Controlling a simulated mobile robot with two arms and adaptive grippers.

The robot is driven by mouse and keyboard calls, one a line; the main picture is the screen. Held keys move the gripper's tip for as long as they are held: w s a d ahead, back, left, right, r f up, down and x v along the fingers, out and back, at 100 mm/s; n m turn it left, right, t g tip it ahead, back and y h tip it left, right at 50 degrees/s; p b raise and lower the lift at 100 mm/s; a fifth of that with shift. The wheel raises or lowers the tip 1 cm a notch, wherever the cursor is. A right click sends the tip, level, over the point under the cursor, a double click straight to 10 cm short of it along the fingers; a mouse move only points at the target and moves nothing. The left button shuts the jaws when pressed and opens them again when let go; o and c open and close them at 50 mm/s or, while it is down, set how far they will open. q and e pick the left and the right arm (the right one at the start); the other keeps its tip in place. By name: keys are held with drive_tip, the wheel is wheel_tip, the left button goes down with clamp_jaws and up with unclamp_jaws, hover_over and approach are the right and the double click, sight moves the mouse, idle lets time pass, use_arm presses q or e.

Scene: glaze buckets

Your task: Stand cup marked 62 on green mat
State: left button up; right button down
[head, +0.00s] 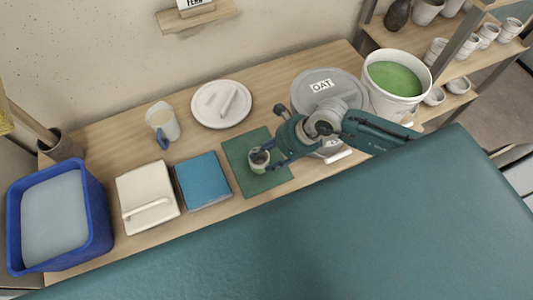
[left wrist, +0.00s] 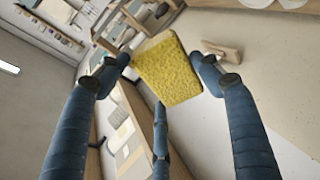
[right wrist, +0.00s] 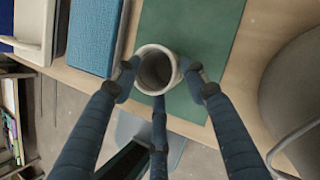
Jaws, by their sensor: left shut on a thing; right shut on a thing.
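The green mat (head: 236,153) lies on the wooden bench, and it also shows in the right wrist view (right wrist: 215,30). A small grey-white cup (head: 258,166) is upright over the mat; no number on it can be read. In the right wrist view the cup (right wrist: 157,84) shows its open top. My right gripper (right wrist: 160,76) is shut on the cup's sides. Whether its base touches the mat is hard to tell. My left gripper (left wrist: 162,64) is shut on a yellow sponge (left wrist: 167,70), away from the mat.
A blue block (head: 203,181) and a white box (head: 147,198) lie left of the mat. A pitcher (head: 163,122) and a white plate (head: 222,104) stand behind. The OAT lid (head: 318,83) and a green glaze bucket (head: 394,82) are right. A blue tub (head: 100,215) stands far left.

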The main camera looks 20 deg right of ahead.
drive_tip(key=shift+f, duration=0.15)
drive_tip(key=c, duration=0.9)
unclamp_jaws()
drive_tip(key=shift+c, duration=0.2)
drive_tip(key=b+v, duration=0.1)
drive_tip(key=v, duration=0.7)
drive_tip(key=shift+w+a, duration=0.1)
drive_tip(key=shift+a, duration=0.05)
